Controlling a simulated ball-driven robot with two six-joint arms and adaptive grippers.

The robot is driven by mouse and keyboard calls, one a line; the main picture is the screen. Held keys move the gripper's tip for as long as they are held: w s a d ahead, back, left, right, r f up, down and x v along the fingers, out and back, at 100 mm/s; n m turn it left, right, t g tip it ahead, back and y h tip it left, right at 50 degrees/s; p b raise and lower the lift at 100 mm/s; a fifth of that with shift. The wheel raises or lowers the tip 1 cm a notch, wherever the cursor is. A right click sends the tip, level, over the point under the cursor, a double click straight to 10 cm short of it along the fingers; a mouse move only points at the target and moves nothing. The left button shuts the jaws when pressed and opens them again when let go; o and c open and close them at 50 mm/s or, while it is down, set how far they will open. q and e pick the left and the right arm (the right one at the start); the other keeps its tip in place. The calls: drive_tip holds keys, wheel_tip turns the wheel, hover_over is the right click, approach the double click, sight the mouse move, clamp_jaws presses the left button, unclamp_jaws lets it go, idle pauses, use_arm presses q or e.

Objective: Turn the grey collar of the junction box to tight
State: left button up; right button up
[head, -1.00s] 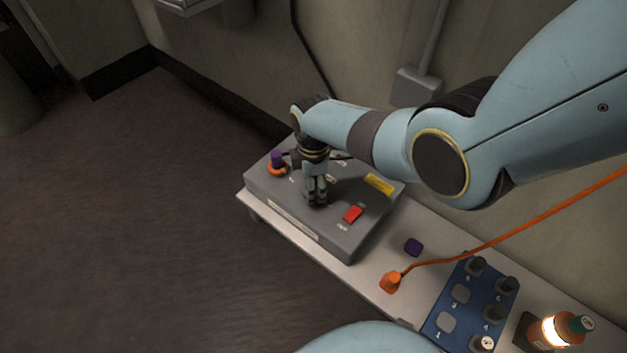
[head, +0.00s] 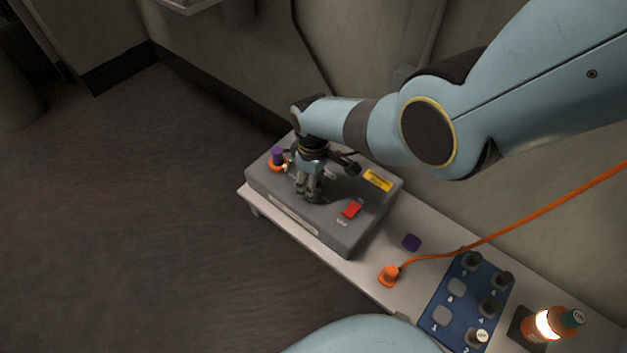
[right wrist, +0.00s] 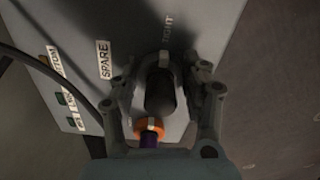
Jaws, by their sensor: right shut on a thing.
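The junction box (head: 335,225) is a grey box with labels on its sloped top. My right gripper (head: 307,196) reaches down onto the top of the box. In the right wrist view its two fingers (right wrist: 162,78) stand either side of a dark round plug with the grey collar (right wrist: 164,60) around its far end, and are shut on the collar. A label ending in "IGHT" shows just beyond it. The fingers hide the collar in the head view. My left gripper is not in view.
A purple plug (head: 277,154) in an orange ring stands at the box's left corner. A red switch (head: 352,209) and yellow label (head: 377,181) are on top. The bench holds an orange cable plug (head: 389,274), a blue knob panel (head: 464,300) and a lit orange lamp (head: 548,324).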

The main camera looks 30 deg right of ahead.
idle(0.5)
drive_tip(key=o, duration=1.2)
drive_tip(key=shift+c, duration=0.2)
wheel_tip(320, 180, up, 12)
drive_tip(key=shift+s+f, duration=0.1)
